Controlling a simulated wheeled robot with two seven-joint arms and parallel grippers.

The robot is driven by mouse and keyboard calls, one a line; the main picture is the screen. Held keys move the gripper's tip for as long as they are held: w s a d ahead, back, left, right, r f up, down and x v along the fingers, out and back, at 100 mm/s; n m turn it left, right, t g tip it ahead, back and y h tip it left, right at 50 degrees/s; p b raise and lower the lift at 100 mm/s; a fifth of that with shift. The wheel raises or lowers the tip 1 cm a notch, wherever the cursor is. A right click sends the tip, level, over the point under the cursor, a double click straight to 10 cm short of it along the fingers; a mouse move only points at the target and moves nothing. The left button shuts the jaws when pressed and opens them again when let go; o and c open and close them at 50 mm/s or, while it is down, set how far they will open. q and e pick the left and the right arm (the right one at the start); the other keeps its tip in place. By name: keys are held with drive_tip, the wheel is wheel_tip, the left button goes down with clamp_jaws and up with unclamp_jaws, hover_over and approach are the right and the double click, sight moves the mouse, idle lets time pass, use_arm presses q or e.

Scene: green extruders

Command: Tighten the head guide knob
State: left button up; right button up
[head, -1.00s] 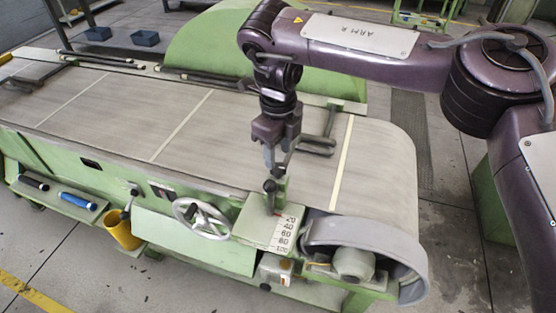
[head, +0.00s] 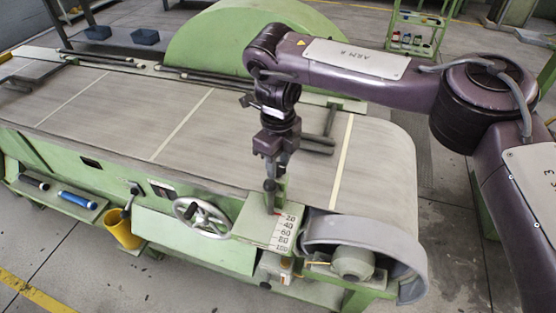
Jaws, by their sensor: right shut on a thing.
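The head guide knob (head: 270,186) is a small dark knob at the green bracket, above the white scale plate (head: 283,232) marked 20 to 100. My right gripper (head: 271,178) points down from above and is shut on the knob, its fingers partly covering it. A red pointer mark shows at the top of the scale. My left gripper is not in the view.
The belt bed (head: 120,115) stretches left, with a dark bar (head: 318,142) behind my gripper. A spoked handwheel (head: 202,217) is on the front. A yellow cup (head: 122,230) hangs left of it. A grey curved guard (head: 385,240) and motor (head: 352,263) stand at right.

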drive_tip(key=m+p, duration=0.1)
drive_tip(key=m, duration=0.2)
drive_tip(key=shift+r+p, duration=0.15)
drive_tip(key=shift+p, duration=0.25)
drive_tip(key=m+p, duration=0.2)
drive_tip(key=m, duration=0.3)
drive_tip(key=shift+m, duration=0.3)
drive_tip(key=m+p, duration=0.2)
drive_tip(key=m, duration=0.3)
drive_tip(key=shift+p, duration=0.4)
drive_tip(key=shift+m+p, duration=0.8)
drive_tip(key=shift+m, duration=1.4)
drive_tip(key=shift+w, duration=0.1)
drive_tip(key=o, duration=0.7)
